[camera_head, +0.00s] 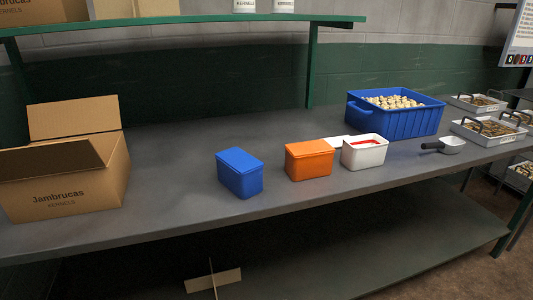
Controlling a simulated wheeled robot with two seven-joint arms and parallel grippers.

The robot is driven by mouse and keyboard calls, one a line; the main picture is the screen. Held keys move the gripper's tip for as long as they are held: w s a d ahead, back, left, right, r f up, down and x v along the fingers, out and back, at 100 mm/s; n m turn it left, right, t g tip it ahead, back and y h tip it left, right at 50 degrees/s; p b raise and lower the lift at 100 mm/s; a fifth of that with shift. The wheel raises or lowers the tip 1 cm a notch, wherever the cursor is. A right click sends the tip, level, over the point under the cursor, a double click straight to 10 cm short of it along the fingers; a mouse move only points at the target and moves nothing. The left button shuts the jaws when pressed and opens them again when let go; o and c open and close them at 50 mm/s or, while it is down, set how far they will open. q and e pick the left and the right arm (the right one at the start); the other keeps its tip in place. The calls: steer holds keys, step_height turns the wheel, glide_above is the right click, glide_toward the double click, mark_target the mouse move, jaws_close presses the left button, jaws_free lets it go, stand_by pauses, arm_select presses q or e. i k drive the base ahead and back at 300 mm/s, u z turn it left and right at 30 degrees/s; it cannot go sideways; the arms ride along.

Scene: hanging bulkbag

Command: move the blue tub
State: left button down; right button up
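A small blue tub (240,173) with a closed blue top stands upright on the grey table, near its front edge and left of an orange tub (309,160). There is a gap between the two. A larger blue crate (411,124) filled with pale pieces stands further back on the right. Neither of my grippers shows in the head view, so nothing is seen touching the blue tub.
An open cardboard box (66,191) stands at the left of the table (165,207). A white tub (364,153) with red inside, a scoop (451,145) and wire-handled trays (488,133) are to the right. A green shelf (215,18) hangs above the back. The table between box and blue tub is clear.

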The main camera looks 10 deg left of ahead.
mark_target(239, 173)
steer(key=u, duration=0.7)
